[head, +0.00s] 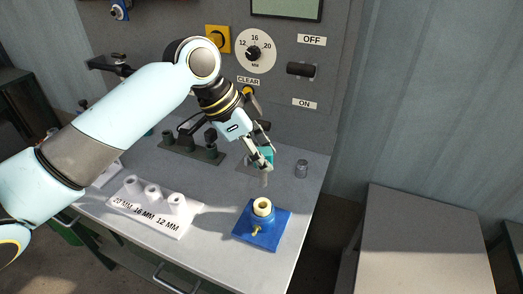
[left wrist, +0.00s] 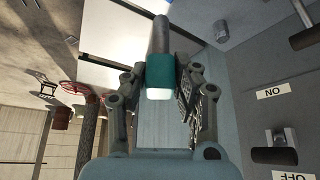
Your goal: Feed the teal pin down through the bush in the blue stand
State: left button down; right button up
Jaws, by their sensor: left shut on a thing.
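My left gripper (head: 261,161) is shut on the teal pin (head: 267,155). The pin has a teal head and a grey shank that points down. In the left wrist view the teal head (left wrist: 160,68) sits between the two fingers, with the grey shank reaching out beyond them. The blue stand (head: 245,234) is on the bench near its front right corner. A cream bush (head: 263,207) stands upright in it. The shank's tip shows just above the bush in the head view, apart from it. I cannot tell whether it is directly over the hole. My right gripper is not in view.
A white block (head: 150,217) with several posts, marked 20, 16 and 12 MM, lies left of the stand. A small grey cylinder (head: 302,169) stands behind right. A dark rack (head: 190,148) is at the back. A grey panel with a dial (head: 255,51) rises behind the bench.

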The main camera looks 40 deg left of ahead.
aim_at(262, 187)
pick_arm(q)
jog(key=shift+f+b, duration=1.5)
jog(key=shift+f, duration=1.4)
jog(key=shift+r+p, duration=0.1)
jog(key=shift+p, duration=0.25)
jog(key=shift+p, duration=0.5)
jog(key=shift+f+b, duration=1.65)
jog(key=shift+f, duration=1.65)
jog(key=shift+r, duration=0.2)
jog(key=shift+r+p, duration=2.8)
jog(key=shift+p, duration=0.2)
